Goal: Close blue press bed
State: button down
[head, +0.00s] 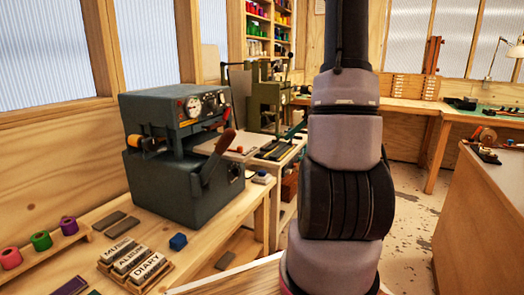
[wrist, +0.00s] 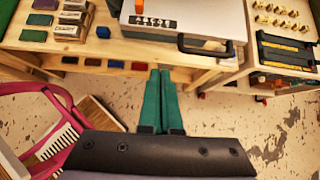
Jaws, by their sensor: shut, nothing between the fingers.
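The blue-grey press (head: 180,130) stands on the wooden bench in the head view. It has dials on its upper body and a dark lever with a reddish-brown grip (head: 222,145). Its pale flat bed (head: 238,150) sticks out of the gap between the upper and lower body. In the wrist view the bed (wrist: 180,30) is at the top, with a strip of type, an orange piece and a black handle (wrist: 205,48) at its near edge. My gripper (wrist: 160,74) is shut and empty, its green fingers below the bed's edge in the picture, apart from the handle. The head view does not show my gripper.
Foil rolls (head: 40,240), type blocks (head: 130,262) and a blue block (head: 178,242) are on the bench. A second, olive press (head: 268,100) stands beyond. A pink-framed thing (wrist: 60,115) is at left in the wrist view. Open floor (wrist: 270,130) lies at right.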

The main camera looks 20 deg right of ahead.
aim_at(212, 142)
jog(key=x, duration=0.4)
jog(key=w+r+x, duration=0.1)
jog(key=x, duration=0.7)
jog(key=shift+w+a+r, duration=0.1)
jog(key=shift+w+a, duration=0.1)
jog(key=shift+a, duration=0.1)
jog(key=shift+w+a, duration=0.3)
jog(key=shift+w, duration=0.1)
jog(key=w+a, duration=0.4)
jog(key=w, duration=0.1)
jog(key=w+a, duration=0.4)
jog(key=w, duration=0.2)
jog(key=w+a, duration=0.5)
jog(key=w, duration=0.1)
jog(key=shift+a, duration=0.1)
jog(key=shift+w+a+r, duration=0.1)
jog(key=shift+w+a, duration=0.2)
jog(key=shift+a, duration=0.1)
